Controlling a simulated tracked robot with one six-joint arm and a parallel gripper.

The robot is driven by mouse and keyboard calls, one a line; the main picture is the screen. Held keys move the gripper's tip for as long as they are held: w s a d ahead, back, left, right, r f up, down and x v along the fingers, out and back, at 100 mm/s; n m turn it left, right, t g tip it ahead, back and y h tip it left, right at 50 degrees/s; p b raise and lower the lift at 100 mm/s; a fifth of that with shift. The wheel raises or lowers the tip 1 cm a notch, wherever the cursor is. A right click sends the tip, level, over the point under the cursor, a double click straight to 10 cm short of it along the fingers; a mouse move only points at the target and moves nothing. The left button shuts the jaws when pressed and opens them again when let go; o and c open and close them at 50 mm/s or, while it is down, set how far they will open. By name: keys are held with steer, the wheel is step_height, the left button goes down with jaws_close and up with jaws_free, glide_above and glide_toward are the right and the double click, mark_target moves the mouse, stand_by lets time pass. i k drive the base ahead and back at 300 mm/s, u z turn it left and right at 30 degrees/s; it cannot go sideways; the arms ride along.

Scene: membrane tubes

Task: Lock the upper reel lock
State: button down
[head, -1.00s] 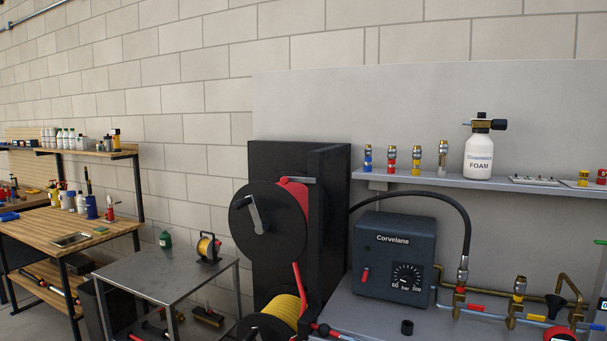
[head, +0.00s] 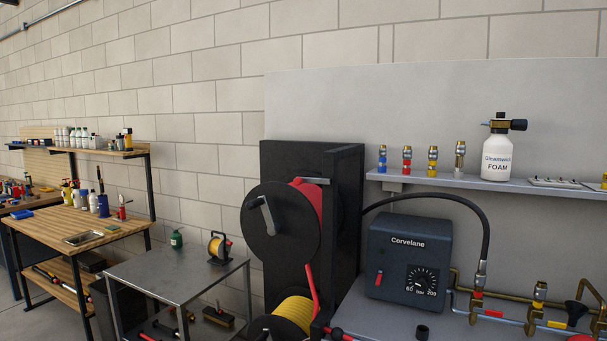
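The upper reel (head: 281,236) is a black disc with red hose wound behind it, mounted on a tall black cabinet (head: 310,160). A grey lever or crank (head: 266,215) sits on the disc's face. A grey bar (head: 316,181) shows at the reel's upper right, by the red hose. I cannot tell which of these parts is the upper reel lock, or whether it is locked. Red hose (head: 312,290) hangs from the reel. A lower reel with yellow hose (head: 295,312) is partly cut off at the bottom. My gripper is not in view.
A grey bench on the right holds the Corvelane unit (head: 406,262) and brass fittings. A shelf (head: 474,181) above carries coloured nozzles and a foam bottle (head: 497,152). A metal table (head: 174,270) with a small yellow reel (head: 218,247) stands left of the cabinet.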

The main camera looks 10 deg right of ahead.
mark_target(298, 181)
steer(key=i, duration=1)
steer(key=z, duration=0.05)
